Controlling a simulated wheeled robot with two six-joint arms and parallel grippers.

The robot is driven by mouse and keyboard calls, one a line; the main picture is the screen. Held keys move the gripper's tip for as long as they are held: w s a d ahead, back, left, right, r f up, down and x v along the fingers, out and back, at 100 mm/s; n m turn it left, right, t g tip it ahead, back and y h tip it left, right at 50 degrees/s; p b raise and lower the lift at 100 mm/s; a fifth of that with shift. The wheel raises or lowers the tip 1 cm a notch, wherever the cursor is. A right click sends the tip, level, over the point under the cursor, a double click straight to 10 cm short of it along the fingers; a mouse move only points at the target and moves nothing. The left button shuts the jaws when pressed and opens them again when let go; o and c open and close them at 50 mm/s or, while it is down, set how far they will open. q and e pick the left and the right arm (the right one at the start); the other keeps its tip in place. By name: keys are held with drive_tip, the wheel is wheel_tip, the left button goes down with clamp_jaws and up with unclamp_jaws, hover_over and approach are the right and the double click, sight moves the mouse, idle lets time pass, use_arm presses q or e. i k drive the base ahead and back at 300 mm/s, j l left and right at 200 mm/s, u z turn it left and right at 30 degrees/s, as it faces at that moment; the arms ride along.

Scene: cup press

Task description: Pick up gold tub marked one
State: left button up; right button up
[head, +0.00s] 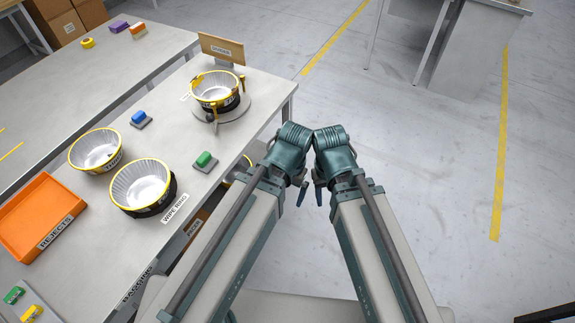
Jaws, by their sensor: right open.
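Three gold-rimmed, pale ribbed tubs show on the workbench in the head view. One tub (97,150) stands at the left, with a dark label too small to read surely. A second tub (141,186) sits in a black ring near the front edge. A third tub (216,88) sits in a round stand with gold clamps at the far end. I cannot tell which is marked one. My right gripper (319,194) is open and empty, away from the bench over the floor. My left gripper (303,194) hangs close beside it; its jaws are unclear.
An orange rejects tray (42,217) lies at the left. A green block (205,160) and a blue block (139,117) sit on grey bases between the tubs. A brown sign (222,49) stands behind the stand. A gold-edged thing (239,170) is partly hidden by my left arm.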

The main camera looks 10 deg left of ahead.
sight(141, 185)
drive_tip(key=k+j+u, duration=0.1)
drive_tip(key=u, duration=0.3)
drive_tip(key=k+j+u, duration=0.15)
drive_tip(key=u, duration=0.3)
drive_tip(key=k+j+u, duration=0.25)
drive_tip(key=u, duration=2.05)
drive_tip(key=z, duration=1.9)
